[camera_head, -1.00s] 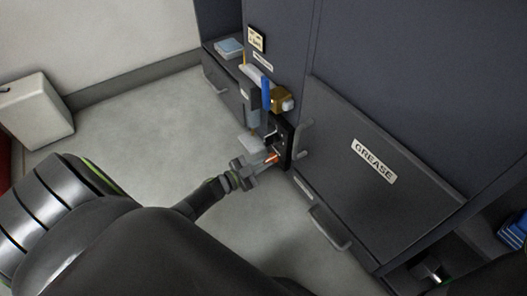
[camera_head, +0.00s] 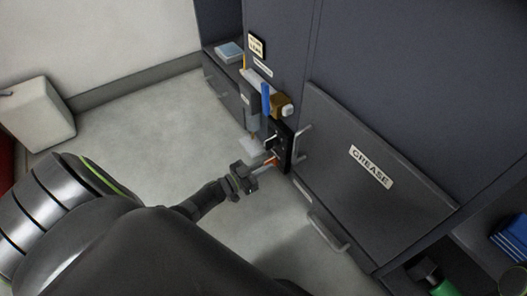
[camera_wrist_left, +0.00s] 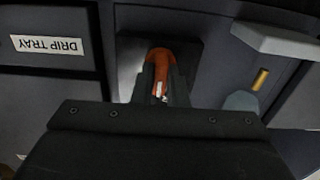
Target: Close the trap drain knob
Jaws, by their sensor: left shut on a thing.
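The orange-red knob (camera_head: 271,161) stands out from a black plate (camera_head: 284,140) on the dark cabinet front, below a brass-coloured valve. In the left wrist view the knob (camera_wrist_left: 161,62) lies between my finger pads, its rounded upper part showing above them. My left gripper (camera_head: 259,170) is shut on the knob; it also fills the lower middle of the left wrist view (camera_wrist_left: 161,92). The fingers hide the knob's lower sides. My right gripper is not in view.
The brass valve (camera_head: 283,105) has a blue lever (camera_head: 265,98) beside it, above the knob. A DRIP TRAY label (camera_wrist_left: 47,46) shows in the wrist view.

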